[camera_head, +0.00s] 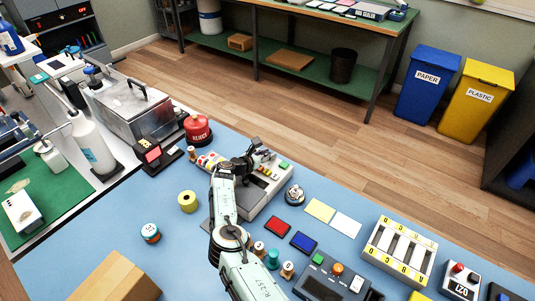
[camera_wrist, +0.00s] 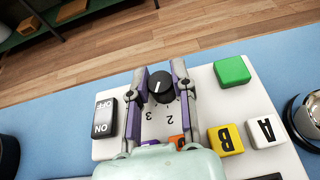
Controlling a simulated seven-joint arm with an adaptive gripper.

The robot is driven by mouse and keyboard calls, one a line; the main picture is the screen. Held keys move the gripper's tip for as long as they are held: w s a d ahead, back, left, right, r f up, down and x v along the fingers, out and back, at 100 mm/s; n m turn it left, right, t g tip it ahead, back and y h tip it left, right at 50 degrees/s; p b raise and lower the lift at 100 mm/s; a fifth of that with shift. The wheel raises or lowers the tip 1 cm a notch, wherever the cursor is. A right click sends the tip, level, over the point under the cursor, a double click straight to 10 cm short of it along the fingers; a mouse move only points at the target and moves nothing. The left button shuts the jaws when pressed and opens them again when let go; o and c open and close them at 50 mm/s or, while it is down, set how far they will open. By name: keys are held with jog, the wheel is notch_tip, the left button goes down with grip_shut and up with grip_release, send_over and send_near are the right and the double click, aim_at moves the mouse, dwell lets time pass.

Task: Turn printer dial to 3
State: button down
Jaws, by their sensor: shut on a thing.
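The printer dial (camera_wrist: 161,87) is a round black knob with a short white mark, on a pale panel in the wrist view. The numerals 3 (camera_wrist: 148,114) and 2 (camera_wrist: 170,119) are printed beside it, upside down. I cannot tell exactly which number the mark points at. My gripper (camera_wrist: 160,76) is shut on the dial, one finger on each side. The printer (camera_head: 257,197) is a beige box in the middle of the blue table in the head view. My gripper (camera_head: 262,159) is over its far side there, and the dial is hard to make out.

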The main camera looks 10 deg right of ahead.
dwell(0.3)
jog(key=c, duration=0.9)
grip_release()
jog(key=v, duration=1.2)
